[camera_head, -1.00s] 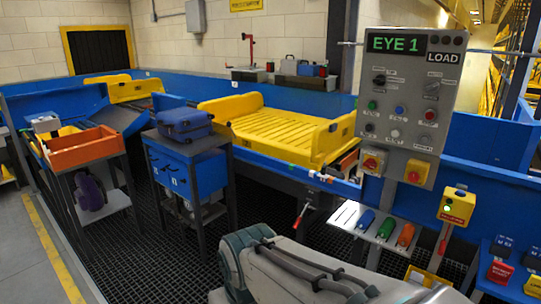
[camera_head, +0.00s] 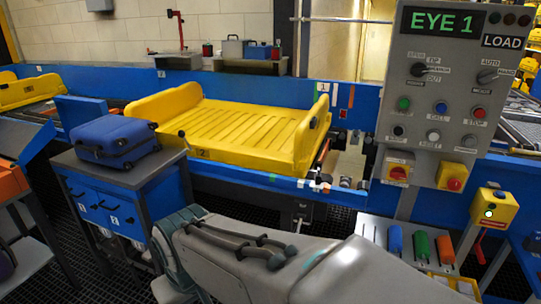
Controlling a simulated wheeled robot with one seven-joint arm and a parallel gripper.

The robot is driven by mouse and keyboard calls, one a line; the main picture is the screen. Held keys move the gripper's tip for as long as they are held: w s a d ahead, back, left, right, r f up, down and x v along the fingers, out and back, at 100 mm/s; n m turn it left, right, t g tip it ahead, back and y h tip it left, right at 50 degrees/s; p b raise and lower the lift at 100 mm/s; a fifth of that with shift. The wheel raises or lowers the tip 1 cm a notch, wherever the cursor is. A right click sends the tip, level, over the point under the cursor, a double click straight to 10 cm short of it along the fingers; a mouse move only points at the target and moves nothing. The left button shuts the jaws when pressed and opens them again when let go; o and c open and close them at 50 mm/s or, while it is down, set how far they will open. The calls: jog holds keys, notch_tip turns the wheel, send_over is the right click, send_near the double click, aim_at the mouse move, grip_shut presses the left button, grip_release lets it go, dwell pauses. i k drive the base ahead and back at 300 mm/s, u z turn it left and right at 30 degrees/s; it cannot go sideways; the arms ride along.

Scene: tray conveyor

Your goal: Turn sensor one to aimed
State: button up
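A grey control panel (camera_head: 440,120) stands at the right, with a display (camera_head: 441,20) reading "EYE 1" in green. I cannot pick out for sure which part is sensor one or how it is aimed. Small fittings (camera_head: 345,182) sit on the conveyor edge between the yellow tray (camera_head: 225,150) and the panel; they are too small to tell apart. The panel bears a left selector knob (camera_head: 422,69) and a right selector knob (camera_head: 488,76). A grey and teal body, probably my arm, fills the bottom middle. My gripper does not show.
A blue suitcase (camera_head: 115,141) lies on a stand with blue drawers (camera_head: 105,210) at the left. Blue, green and orange handles (camera_head: 420,245) stand on a shelf below the panel. A yellow box (camera_head: 492,209) with a lit lamp is at the right. Blue conveyor walls (camera_head: 250,95) run behind.

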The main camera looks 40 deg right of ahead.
aim_at(318, 178)
jog(key=z, duration=0.6)
jog(key=i, duration=0.85)
jog(key=z, duration=1.4)
jog(key=i, duration=0.5)
jog(key=z, duration=0.5)
